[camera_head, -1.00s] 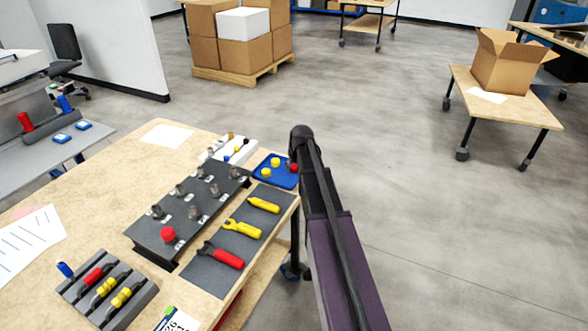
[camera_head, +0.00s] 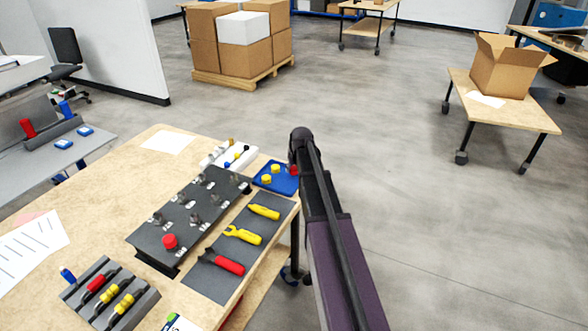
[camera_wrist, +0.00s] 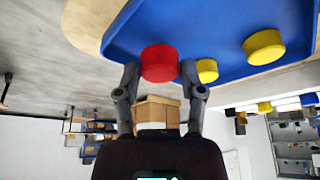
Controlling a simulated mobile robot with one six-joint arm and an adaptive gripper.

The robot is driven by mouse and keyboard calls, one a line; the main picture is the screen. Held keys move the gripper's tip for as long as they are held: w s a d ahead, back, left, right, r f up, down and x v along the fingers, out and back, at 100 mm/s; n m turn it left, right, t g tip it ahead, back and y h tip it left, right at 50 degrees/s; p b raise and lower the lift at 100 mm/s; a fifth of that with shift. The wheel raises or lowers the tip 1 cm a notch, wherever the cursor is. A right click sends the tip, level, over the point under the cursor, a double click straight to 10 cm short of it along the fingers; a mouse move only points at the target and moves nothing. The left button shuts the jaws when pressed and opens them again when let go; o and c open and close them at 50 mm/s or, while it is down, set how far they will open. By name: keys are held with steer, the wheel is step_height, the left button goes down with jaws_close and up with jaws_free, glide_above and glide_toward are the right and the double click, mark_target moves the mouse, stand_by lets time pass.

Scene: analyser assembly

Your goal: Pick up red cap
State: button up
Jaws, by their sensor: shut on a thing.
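A red cap (camera_wrist: 160,63) sits between the two fingertips of my gripper (camera_wrist: 158,75) in the wrist view, and the gripper is shut on it. The blue tray (camera_wrist: 210,30) lies close by, with two yellow caps (camera_wrist: 264,47) and (camera_wrist: 207,70) on it. In the head view my arm hides the gripper. A bit of the held red cap (camera_head: 294,169) shows at the arm's left edge, beside the blue tray (camera_head: 284,187). I cannot tell whether the cap still touches the tray. Another red cap (camera_head: 169,242) stands on the dark block.
The dark block (camera_head: 150,240) with several metal posts stands left of a grey mat with yellow and red tools (camera_head: 228,265). A white rack (camera_head: 214,157) is behind. A grey holder (camera_head: 88,320) is at the table's front.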

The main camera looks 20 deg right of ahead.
step_height(320, 180, up, 2)
steer(key=shift+r+p, duration=0.1)
steer(key=shift+p, duration=0.65)
steer(key=s+a, duration=0.3)
steer(key=s, duration=1.2)
steer(key=shift+s+r+p, duration=0.4)
